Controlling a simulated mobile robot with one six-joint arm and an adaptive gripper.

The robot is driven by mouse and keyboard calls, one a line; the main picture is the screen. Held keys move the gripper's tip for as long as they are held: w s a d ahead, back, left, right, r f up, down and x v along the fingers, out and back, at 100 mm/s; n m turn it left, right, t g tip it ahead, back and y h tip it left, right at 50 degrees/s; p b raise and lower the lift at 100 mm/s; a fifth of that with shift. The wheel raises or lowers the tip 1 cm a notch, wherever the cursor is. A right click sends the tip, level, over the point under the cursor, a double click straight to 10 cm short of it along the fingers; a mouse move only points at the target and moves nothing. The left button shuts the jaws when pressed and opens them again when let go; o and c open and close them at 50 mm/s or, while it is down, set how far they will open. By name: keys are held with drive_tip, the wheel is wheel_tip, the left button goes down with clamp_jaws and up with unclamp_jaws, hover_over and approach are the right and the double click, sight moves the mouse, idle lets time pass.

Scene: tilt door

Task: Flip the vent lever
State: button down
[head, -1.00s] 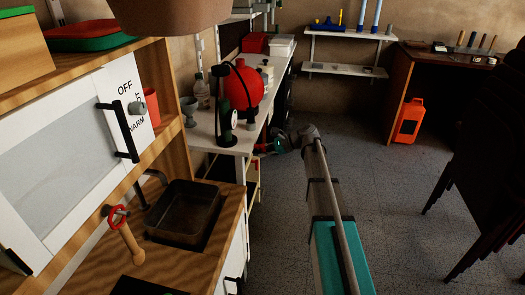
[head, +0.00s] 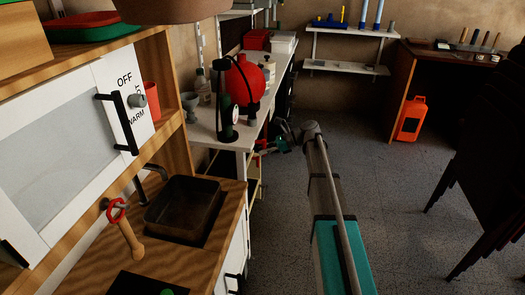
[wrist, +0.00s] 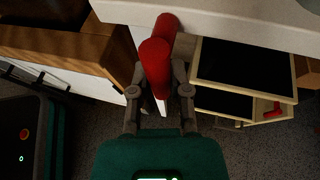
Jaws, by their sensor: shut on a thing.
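A red lever with a thick rounded handle (wrist: 155,62) projects from under the white worktop's edge in the wrist view. My gripper (wrist: 157,88) is shut on it, one finger at each side of the handle. In the head view my gripper (head: 266,147) is beside the white worktop's right side, low and far from the camera. A small red part shows there, too small to tell its tilt. The lever's mount is partly hidden behind the handle.
The white worktop (wrist: 225,18) lies just above my gripper. Wooden-framed dark panels (wrist: 225,103) stand close on the right in the wrist view, and a wooden cabinet (wrist: 70,48) on the left. A toy kitchen (head: 60,205) fills the left. Open floor (head: 370,210) lies to the right.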

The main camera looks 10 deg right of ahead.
drive_tip(key=shift+w+r, duration=0.15)
drive_tip(key=shift+w, duration=0.05)
drive_tip(key=c, duration=0.6)
unclamp_jaws()
drive_tip(key=shift+s, duration=0.1)
drive_tip(key=shift+s, duration=0.15)
